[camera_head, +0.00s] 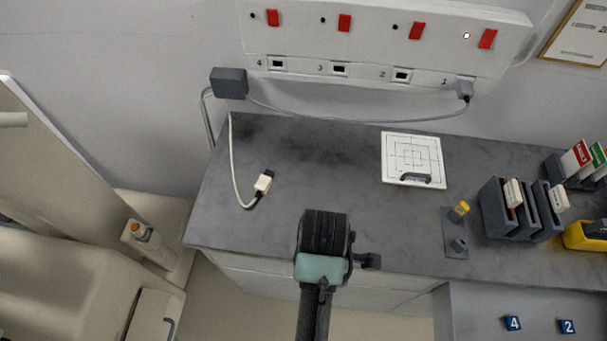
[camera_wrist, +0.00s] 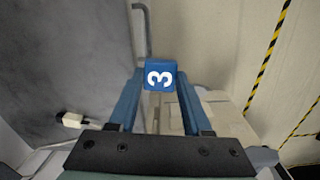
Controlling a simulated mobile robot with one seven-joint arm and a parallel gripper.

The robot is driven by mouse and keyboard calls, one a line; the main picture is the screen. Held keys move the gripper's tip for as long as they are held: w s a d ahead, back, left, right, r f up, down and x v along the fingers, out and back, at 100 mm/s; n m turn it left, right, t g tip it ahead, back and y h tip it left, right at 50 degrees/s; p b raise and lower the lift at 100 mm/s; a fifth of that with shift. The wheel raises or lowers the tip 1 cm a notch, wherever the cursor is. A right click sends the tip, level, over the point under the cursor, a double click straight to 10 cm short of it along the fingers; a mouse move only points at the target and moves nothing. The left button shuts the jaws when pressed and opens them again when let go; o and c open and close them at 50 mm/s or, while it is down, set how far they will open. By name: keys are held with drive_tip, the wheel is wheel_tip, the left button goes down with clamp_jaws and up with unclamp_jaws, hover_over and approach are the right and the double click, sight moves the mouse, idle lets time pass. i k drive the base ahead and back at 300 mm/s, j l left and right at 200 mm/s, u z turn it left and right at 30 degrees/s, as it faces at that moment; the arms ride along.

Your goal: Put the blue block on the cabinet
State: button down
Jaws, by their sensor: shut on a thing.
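The blue block with a white 3 (camera_wrist: 160,66) sits between the two blue fingertips of my gripper (camera_wrist: 160,85) in the wrist view, and the gripper is shut on it. In the head view my gripper (camera_head: 325,232) is over the front edge of the grey-topped counter (camera_head: 310,175); its wrist hides the fingers and the block. The counter has a pale front (camera_head: 290,280). I cannot tell whether this or the pale unit at the left is the cabinet. Two other blue blocks, marked 4 (camera_head: 512,323) and 2 (camera_head: 567,326), lie on a grey surface at lower right.
A white connector (camera_head: 264,182) on a cable lies on the counter, left of a white square board (camera_head: 412,158). Grey holders (camera_head: 507,215) stand at the right. The pale unit (camera_head: 75,280) is at left. The counter's middle is mostly clear.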

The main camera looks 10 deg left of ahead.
sight(325, 187)
drive_tip(key=i, duration=0.85)
